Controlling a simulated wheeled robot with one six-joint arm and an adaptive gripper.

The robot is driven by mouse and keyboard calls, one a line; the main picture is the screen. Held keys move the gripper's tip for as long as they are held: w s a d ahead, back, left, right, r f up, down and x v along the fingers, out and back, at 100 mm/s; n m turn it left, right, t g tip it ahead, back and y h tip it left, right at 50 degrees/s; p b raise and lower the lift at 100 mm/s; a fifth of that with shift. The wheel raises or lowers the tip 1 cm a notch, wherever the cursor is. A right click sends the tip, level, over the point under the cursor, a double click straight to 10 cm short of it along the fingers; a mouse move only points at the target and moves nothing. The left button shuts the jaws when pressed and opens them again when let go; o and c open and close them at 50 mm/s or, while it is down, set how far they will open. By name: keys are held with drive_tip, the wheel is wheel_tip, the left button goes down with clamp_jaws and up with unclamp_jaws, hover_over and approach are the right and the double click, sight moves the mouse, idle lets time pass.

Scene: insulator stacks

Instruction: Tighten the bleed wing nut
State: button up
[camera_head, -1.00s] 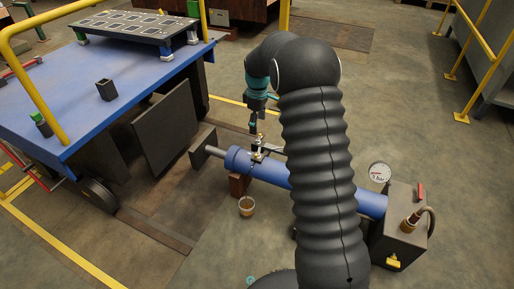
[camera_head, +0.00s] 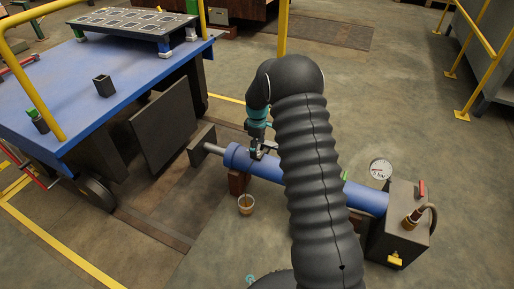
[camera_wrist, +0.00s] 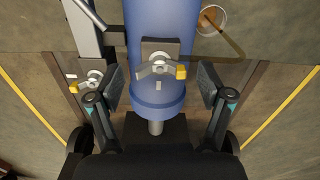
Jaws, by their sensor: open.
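A second similar wing nut (camera_wrist: 94,79) is on a grey bracket at left, close to my left finger. Neither is labelled, so I cannot tell which is the bleed one. My gripper (camera_wrist: 160,90) is open, with a finger on either side of the cylinder's end. In the head view, my gripper (camera_head: 257,149) is just above that end, hiding the nuts.
A blue cart (camera_head: 70,90) is at left.

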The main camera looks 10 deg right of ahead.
drive_tip(key=shift+f, duration=0.1)
drive_tip(key=c, duration=1.2)
drive_tip(key=shift+o, duration=0.2)
drive_tip(key=m, duration=0.4)
drive_tip(key=shift+m+p, duration=0.35)
drive_tip(key=shift+m, duration=0.05)
drive_tip(key=m, duration=0.9)
drive_tip(key=shift+p, duration=0.35)
drive_tip(key=m, duration=0.5)
drive_tip(key=shift+w, duration=0.1)
